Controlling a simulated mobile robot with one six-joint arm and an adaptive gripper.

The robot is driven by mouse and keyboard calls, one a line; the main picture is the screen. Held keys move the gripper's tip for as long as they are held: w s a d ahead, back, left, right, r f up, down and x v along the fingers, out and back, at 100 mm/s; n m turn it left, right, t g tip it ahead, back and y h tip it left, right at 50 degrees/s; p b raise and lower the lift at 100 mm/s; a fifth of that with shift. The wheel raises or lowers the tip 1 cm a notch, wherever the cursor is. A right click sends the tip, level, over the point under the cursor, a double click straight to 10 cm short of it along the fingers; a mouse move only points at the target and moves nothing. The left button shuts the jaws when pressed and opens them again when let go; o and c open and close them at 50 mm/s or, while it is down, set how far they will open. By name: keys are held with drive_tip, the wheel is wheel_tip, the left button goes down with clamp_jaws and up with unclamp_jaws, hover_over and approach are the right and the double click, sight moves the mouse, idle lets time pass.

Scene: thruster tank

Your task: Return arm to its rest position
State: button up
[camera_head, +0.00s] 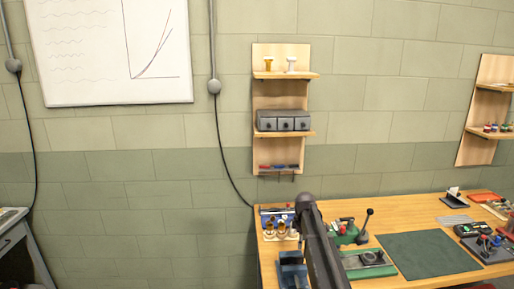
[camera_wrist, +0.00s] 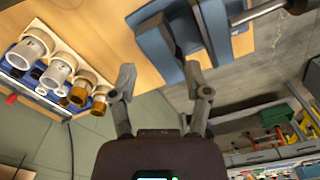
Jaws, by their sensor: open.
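My gripper (camera_wrist: 158,85) shows in the wrist view with its two fingers spread apart and nothing between them. Beyond the fingertips are the wooden bench top and a blue vise (camera_wrist: 160,45), apart from the fingers as far as I can tell. In the head view my dark arm (camera_head: 318,245) reaches down over the left part of the workbench (camera_head: 405,240). The gripper itself is hidden or out of frame there. The blue vise (camera_head: 292,270) shows just left of my arm.
A lever press (camera_head: 364,228), a green mat (camera_head: 428,255) and small tools lie to the right. A wall shelf (camera_head: 282,110) hangs behind. Below the bench is a toolbox area (camera_wrist: 280,140).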

drive_tip(key=shift+s+f, duration=0.1)
drive_tip(key=shift+s, duration=0.2)
drive_tip(key=s+m, duration=1.4)
drive_tip(key=s, duration=1.8)
wheel_tip(320, 180, down, 10)
drive_tip(key=b, duration=1)
drive_tip(key=shift+a, duration=0.4)
idle(1.1)
drive_tip(key=shift+c, duration=0.3)
